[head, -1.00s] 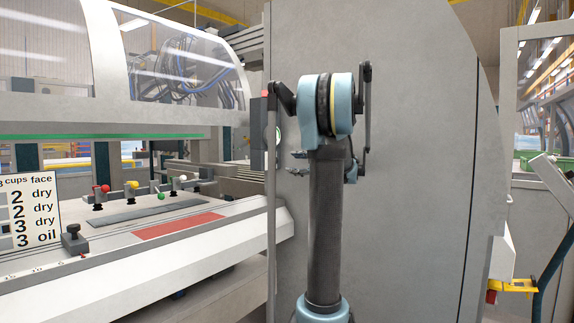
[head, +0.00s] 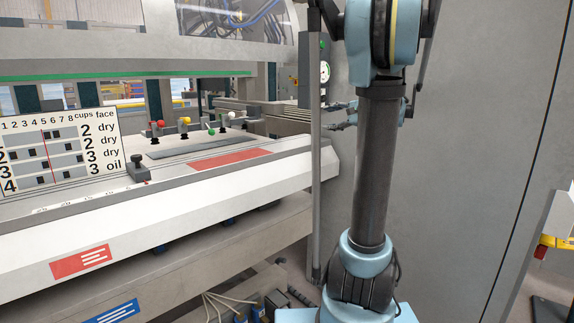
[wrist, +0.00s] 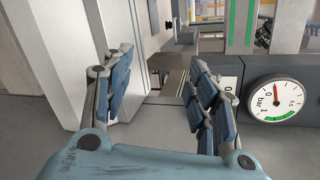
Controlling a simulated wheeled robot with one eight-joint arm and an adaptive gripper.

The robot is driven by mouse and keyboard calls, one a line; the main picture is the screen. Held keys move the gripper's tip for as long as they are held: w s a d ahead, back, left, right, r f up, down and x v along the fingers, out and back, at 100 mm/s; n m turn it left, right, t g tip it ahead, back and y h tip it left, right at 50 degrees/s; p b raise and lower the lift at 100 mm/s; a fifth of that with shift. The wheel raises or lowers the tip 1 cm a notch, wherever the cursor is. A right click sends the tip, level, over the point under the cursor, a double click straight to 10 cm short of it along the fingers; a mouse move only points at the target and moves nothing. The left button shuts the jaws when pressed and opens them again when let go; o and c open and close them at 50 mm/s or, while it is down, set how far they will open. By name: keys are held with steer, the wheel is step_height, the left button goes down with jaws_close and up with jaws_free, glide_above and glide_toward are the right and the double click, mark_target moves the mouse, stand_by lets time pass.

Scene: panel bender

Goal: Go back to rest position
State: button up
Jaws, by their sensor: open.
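My gripper (wrist: 160,85) is open and empty in the wrist view, its two blue-padded fingers spread apart. Between and beyond the fingers are a grey machine surface and a narrow gap. A round pressure gauge (wrist: 276,98) marked "bar" is just right of the right finger, its needle close to 0. In the head view my gripper (head: 340,117) shows only in part, behind my upright arm. The gauge (head: 325,72) also shows there, on a grey box above the gripper.
The machine's white front table (head: 120,225) runs along the left. It carries a card with cup numbers (head: 60,150), a red plate (head: 230,159) and several coloured knobs (head: 184,122). A large grey cabinet (head: 480,110) stands close behind my arm. Cables (head: 220,300) hang below the table.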

steer(key=s+a+f+n+g+h, duration=0.25)
steer(key=s+a+f+n, duration=0.2)
steer(key=s+f, duration=0.45)
steer(key=s+a+f+n+g+h, duration=0.25)
steer(key=s+a+f+g, duration=0.2)
steer(key=s+f, duration=0.55)
steer(key=s+d+f+n+h, duration=0.3)
steer(key=s+f, duration=0.3)
steer(key=s, duration=0.3)
steer(key=s+d+f+n+g+h, duration=0.1)
steer(key=s+d+f+n+h, duration=0.2)
steer(key=s+f, duration=0.4)
steer(key=shift+s, duration=1.4)
